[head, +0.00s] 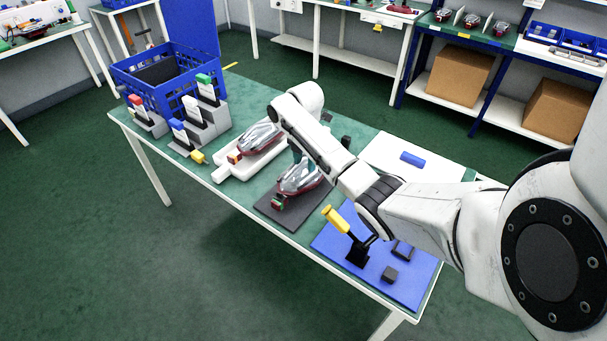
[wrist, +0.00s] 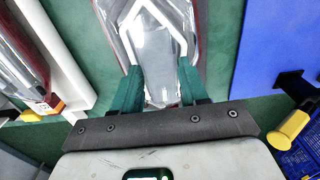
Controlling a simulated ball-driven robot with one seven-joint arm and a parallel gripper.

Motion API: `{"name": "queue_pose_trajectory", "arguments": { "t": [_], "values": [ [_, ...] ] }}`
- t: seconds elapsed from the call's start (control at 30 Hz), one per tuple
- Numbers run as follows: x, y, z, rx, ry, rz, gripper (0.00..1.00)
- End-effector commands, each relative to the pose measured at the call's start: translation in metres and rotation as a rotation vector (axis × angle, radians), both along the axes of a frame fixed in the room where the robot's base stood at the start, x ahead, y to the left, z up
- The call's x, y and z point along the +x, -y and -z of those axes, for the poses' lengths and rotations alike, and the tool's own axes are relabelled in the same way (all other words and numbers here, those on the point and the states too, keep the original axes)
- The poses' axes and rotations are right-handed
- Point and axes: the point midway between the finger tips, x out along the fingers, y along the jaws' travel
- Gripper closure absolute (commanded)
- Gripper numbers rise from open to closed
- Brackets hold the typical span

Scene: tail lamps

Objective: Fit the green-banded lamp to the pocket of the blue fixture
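The green-banded lamp (head: 300,177), clear on top with a red lower edge and a green block at its near end, is over a dark grey mat (head: 268,208) at mid-table. My gripper (head: 297,155) reaches down to it. In the wrist view my gripper's green fingers (wrist: 160,75) close against both sides of the lamp's narrower part (wrist: 160,42); its green end is hidden there. I cannot tell whether the lamp touches the mat. The blue fixture (head: 325,240) lies at the front right, with a yellow-handled clamp (head: 336,220) and dark blocks; it also shows in the wrist view (wrist: 262,50).
An orange-banded lamp (head: 260,137) lies in a white tray (head: 222,173) just left. Grey stepped stands (head: 208,125) and a blue crate (head: 130,88) fill the left end.

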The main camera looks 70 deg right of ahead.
Motion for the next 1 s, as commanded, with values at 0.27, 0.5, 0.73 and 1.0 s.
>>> {"name": "queue_pose_trajectory", "arguments": {
  "t": [0.27,0.5,0.73,1.0],
  "values": [
    [-0.0001,0.0000,0.0000,0.000,0.000,0.000,0.84],
    [-0.0001,0.0001,0.0000,0.000,0.000,0.000,1.00],
    [-0.0002,0.0001,0.0000,0.000,-0.001,0.000,1.00],
    [0.0000,0.0006,-0.0014,-0.001,0.001,0.001,1.00]
  ]
}}
